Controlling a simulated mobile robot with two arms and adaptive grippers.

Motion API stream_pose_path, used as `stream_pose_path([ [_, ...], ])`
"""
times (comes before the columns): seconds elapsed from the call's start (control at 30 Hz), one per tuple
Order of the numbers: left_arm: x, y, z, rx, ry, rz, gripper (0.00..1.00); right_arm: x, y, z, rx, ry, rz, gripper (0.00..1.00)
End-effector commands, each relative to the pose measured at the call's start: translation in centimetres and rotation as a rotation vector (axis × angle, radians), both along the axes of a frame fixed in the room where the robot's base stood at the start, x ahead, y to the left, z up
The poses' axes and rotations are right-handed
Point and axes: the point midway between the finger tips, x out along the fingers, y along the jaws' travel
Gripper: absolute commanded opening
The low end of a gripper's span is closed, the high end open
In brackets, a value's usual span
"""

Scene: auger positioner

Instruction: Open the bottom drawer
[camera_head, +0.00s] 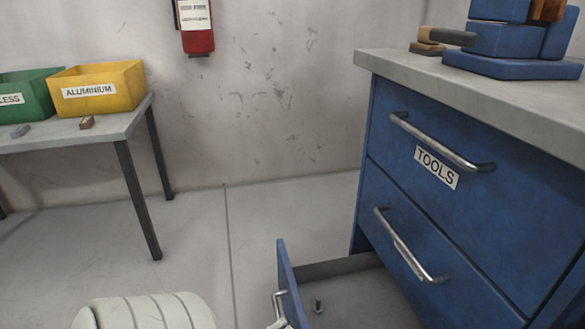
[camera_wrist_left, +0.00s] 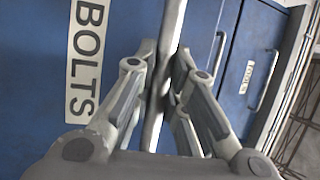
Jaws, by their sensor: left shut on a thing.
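The blue cabinet's bottom drawer (camera_head: 290,285) stands pulled out, with its grey inside showing at the bottom of the head view. In the left wrist view its blue front carries a BOLTS label (camera_wrist_left: 87,55) and a metal bar handle (camera_wrist_left: 172,25). My left gripper (camera_wrist_left: 163,78) is shut on this handle, one finger on each side of the bar. In the head view the handle (camera_head: 277,302) shows at the lower edge, with only a bit of the gripper there. My right gripper is in neither view.
A bolt (camera_head: 318,306) stands inside the drawer. The two upper drawers, the top one labelled TOOLS (camera_head: 436,168), are shut. A table (camera_head: 75,138) with green (camera_head: 22,92) and yellow (camera_head: 98,88) bins stands at left. The floor between table and cabinet is clear.

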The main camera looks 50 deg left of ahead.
Motion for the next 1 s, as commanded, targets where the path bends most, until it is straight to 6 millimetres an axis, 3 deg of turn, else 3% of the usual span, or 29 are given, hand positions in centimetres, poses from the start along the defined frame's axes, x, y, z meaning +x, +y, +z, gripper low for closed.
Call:
stream_pose_path([
  [0.2, -0.97, 0.22, -0.20, -0.001, 0.006, -0.001, 0.00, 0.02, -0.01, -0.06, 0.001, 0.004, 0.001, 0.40],
  [0.6, -1.06, 0.28, -0.21, -0.001, 0.005, -0.001, 0.00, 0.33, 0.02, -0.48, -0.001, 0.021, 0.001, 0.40],
  [0.63, -1.06, 0.28, -0.21, -0.001, 0.005, -0.001, 0.14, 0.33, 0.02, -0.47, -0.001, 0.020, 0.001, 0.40],
  [0.7, -1.05, 0.28, -0.20, -0.001, 0.005, -0.001, 0.23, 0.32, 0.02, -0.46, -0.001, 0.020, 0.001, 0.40],
  [1.0, -1.02, 0.35, -0.08, 0.000, 0.002, 0.000, 0.23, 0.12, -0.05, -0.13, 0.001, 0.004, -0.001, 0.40],
])
